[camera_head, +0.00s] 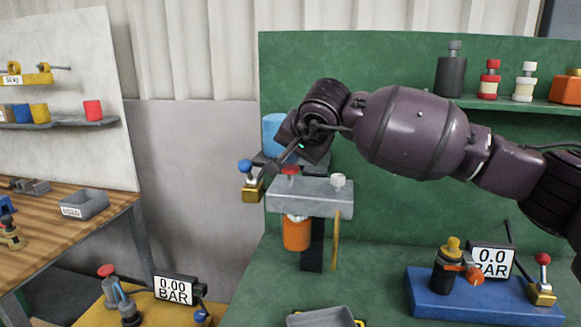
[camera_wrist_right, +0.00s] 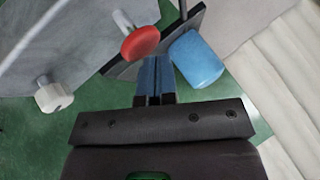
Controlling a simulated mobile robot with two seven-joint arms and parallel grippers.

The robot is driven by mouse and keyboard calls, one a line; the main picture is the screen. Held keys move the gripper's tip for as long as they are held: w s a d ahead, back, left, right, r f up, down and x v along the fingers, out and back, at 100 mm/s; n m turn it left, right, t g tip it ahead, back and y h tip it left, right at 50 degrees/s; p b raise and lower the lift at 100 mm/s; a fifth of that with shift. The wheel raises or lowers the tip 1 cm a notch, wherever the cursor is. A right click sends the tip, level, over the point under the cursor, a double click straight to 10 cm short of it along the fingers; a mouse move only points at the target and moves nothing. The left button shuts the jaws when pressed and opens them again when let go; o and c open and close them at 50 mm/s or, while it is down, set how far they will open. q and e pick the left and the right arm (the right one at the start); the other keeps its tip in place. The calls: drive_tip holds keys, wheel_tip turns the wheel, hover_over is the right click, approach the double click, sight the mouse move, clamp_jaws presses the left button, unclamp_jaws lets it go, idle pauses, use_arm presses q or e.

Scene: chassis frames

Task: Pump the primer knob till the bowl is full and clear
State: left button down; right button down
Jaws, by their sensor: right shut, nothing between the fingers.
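A grey filter head (camera_head: 310,197) stands on a dark post at the green bench. A red knob (camera_head: 290,170) and a white knob (camera_head: 338,181) stick up from its top; I cannot tell by label which is the primer. An orange bowl (camera_head: 297,232) hangs below the head; whether its contents are clear I cannot tell. My right gripper (camera_head: 271,168) is just left of the red knob, shut and empty. In the right wrist view its blue-faced fingertips (camera_wrist_right: 155,77) are together, with the red knob (camera_wrist_right: 140,43) just beyond, apart. My left gripper is not in view.
A blue cylinder (camera_head: 273,133) stands behind my gripper. A blue-topped brass valve (camera_head: 252,181) is left of the head. A blue base (camera_head: 470,305) with a 0.0 BAR gauge (camera_head: 492,262) is at right. A grey tray (camera_head: 320,318) lies in front.

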sight(293, 166)
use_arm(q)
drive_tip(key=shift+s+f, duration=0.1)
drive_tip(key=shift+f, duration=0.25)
use_arm(e)
drive_tip(key=shift+f, duration=0.9)
drive_tip(key=shift+r, duration=0.15)
idle(0.5)
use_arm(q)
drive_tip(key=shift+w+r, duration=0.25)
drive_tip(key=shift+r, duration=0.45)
use_arm(e)
drive_tip(key=shift+r, duration=1.35)
